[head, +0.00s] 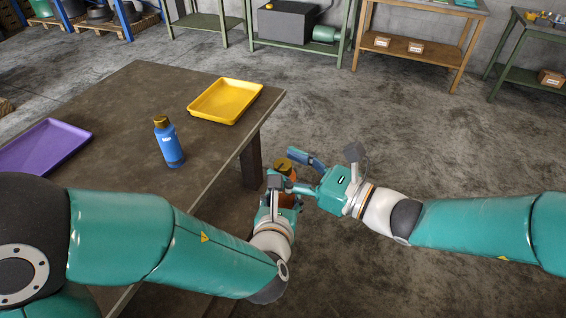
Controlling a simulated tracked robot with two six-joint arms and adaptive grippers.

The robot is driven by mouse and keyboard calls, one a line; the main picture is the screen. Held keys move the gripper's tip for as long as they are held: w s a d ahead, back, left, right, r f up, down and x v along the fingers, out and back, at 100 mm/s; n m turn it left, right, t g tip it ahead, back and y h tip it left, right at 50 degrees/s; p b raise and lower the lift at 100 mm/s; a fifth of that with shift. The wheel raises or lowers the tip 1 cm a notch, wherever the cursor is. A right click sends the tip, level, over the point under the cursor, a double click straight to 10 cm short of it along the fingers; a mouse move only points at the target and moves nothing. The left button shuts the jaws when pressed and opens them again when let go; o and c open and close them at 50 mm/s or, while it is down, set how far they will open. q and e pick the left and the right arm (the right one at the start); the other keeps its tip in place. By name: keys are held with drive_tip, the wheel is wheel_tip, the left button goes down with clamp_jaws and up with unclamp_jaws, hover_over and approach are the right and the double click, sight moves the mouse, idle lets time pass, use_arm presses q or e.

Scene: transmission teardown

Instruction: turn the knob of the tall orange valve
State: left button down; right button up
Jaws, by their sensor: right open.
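The tall orange valve (291,174) is held off the table, beyond its right edge and over the floor. Its brass-coloured knob (283,164) is at the top, and grippers hide much of the orange body. My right gripper (295,171) comes in from the right. Its fingers are open, one behind and one in front of the knob; I cannot tell whether they touch it. My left gripper (277,197) is lower, at the valve's body, with orange showing between its parts. Its fingertips are largely hidden, so its grip is unclear.
The brown table (125,100) carries a blue bottle (169,148), a yellow tray (224,119) at its far right corner and a purple tray (40,165) at left. Benches and shelves (418,52) stand along the back. The concrete floor (400,130) at right is clear.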

drive_tip(key=shift+w+a, duration=0.25)
drive_tip(key=shift+a, duration=0.4)
clamp_jaws()
drive_tip(key=shift+w, duration=0.1)
drive_tip(key=shift+n+g, duration=0.3)
drive_tip(key=shift+g, duration=0.1)
drive_tip(key=shift+d+n+g+y, duration=0.1)
drive_tip(key=shift+n+g+y, duration=0.3)
drive_tip(key=shift+g+y, duration=0.15)
unclamp_jaws()
